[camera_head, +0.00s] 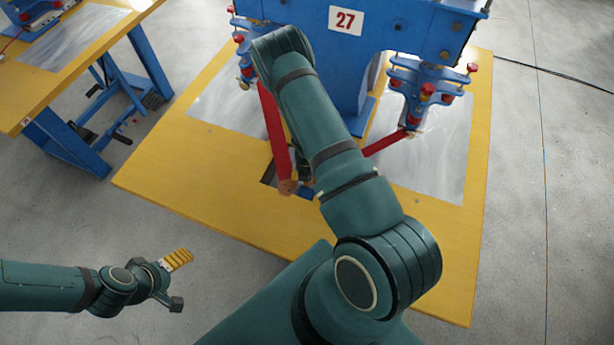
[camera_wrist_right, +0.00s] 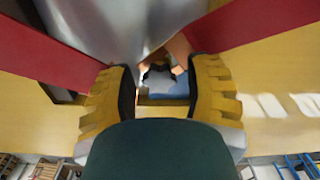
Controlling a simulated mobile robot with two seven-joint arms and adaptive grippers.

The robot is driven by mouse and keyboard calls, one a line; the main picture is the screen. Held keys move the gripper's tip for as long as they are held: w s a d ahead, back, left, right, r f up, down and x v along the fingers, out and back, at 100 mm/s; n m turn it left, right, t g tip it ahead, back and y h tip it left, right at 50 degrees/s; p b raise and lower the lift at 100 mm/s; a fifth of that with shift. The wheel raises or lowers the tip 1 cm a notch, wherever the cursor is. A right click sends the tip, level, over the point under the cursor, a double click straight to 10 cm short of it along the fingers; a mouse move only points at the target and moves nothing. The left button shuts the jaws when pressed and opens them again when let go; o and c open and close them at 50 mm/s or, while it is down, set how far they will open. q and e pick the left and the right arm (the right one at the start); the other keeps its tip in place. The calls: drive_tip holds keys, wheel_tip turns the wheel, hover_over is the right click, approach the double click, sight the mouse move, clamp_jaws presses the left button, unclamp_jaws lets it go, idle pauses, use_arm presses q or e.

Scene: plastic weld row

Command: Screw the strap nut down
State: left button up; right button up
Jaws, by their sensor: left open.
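Two red straps show at the blue machine. The left strap (camera_head: 275,135) runs down to an orange-brown end on the yellow table, and the right strap (camera_head: 385,143) runs behind my right arm. In the right wrist view, my right gripper (camera_wrist_right: 162,72) has its yellow ridged fingers apart. A small metallic and dark part (camera_wrist_right: 160,76) shows between the fingertips, with gaps on both sides. I cannot tell whether it is the strap nut. In the head view, my right arm hides most of this gripper. My left gripper (camera_head: 182,280) is open and empty at lower left, over the floor.
Grey metal sheets (camera_head: 440,160) lie on both sides. Another yellow-topped bench (camera_head: 85,45) stands at upper left.

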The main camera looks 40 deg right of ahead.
drive_tip(key=n+b, duration=0.2)
drive_tip(key=n, duration=0.1)
drive_tip(key=shift+f, duration=0.2)
drive_tip(key=n+b, duration=0.2)
drive_tip(key=n, duration=0.3)
drive_tip(key=n+b, duration=0.1)
drive_tip(key=n, duration=0.5)
drive_tip(key=shift+b, duration=0.35)
drive_tip(key=n+b, duration=0.1)
drive_tip(key=n, duration=0.3)
drive_tip(key=shift+r, duration=0.1)
drive_tip(key=shift+r+n, duration=0.1)
drive_tip(key=shift+n, duration=0.7)
drive_tip(key=shift+c, duration=0.3)
